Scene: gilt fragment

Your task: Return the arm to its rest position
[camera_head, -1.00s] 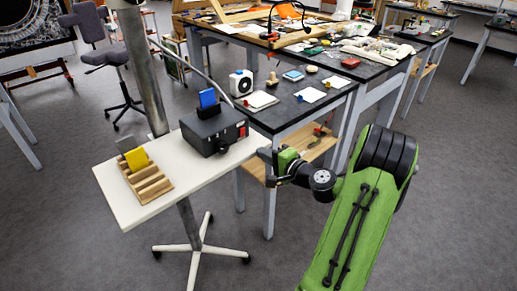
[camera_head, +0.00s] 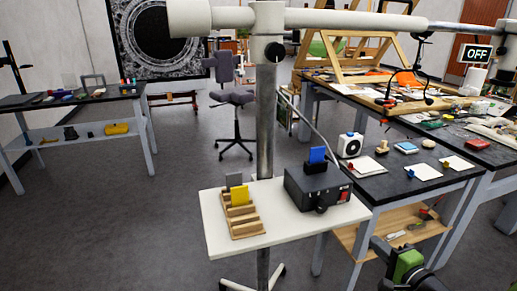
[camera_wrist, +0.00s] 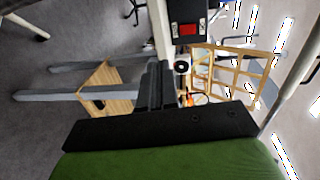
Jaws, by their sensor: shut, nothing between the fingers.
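My gripper (camera_wrist: 154,80) shows in the wrist view as two dark fingers side by side, shut with nothing between them. Behind them are its wide black body and a green cover. In the head view only a small green and black part of my arm shows at the bottom right corner, beside the low wooden shelf under the black bench. The rest of the arm is outside that view. I cannot make out the fingers there.
A white stand table (camera_head: 280,240) holds a black box (camera_head: 318,188) and a wooden rack (camera_head: 242,222) with cards. The black bench (camera_head: 400,188) with small items stands right of it. A wheeled chair (camera_head: 235,98) is behind. Grey floor is open at the left.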

